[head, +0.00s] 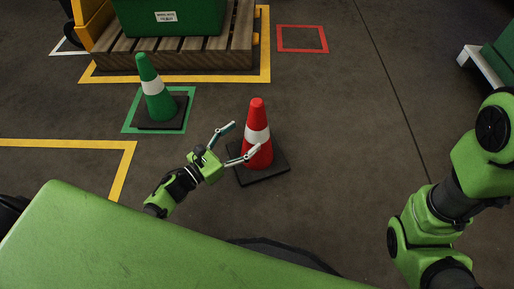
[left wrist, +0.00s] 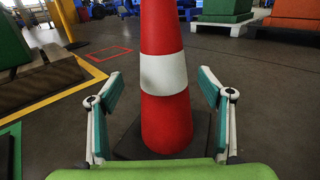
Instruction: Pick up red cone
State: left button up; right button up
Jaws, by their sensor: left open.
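The red cone (head: 257,117) with a white band stands upright on its black square base on the floor, right of my left gripper in the head view. My left gripper (head: 243,142) is open, with its fingers reaching toward the cone's left side. In the left wrist view the red cone (left wrist: 166,120) rises between the two open fingers of my left gripper (left wrist: 163,112), with a gap on each side. The cone's top is cut off there. My right arm shows at the right of the head view, but its gripper is out of view.
A green cone (head: 152,86) stands in a green floor square (head: 126,124) to the left. An empty red floor square (head: 302,39) lies farther back. A wooden pallet (head: 178,53) with a green load (head: 168,17) stands behind, inside yellow lines. Floor right of the red cone is clear.

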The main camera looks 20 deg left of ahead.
aim_at(257, 128)
pick_arm(q)
jog(key=shift+w+d+f, duration=0.1)
jog(key=shift+w+d, duration=0.25)
jog(key=shift+w, duration=0.2)
jog(key=b+x, duration=0.3)
jog(key=x, duration=0.1)
jog(key=shift+w+d, duration=0.1)
jog(key=shift+d, duration=0.2)
jog(key=shift+w+d, duration=0.15)
jog(key=shift+w, duration=0.1)
jog(key=shift+c, duration=0.3)
jog(key=c, duration=1.9)
grip_shut()
jog(key=shift+r, duration=0.25)
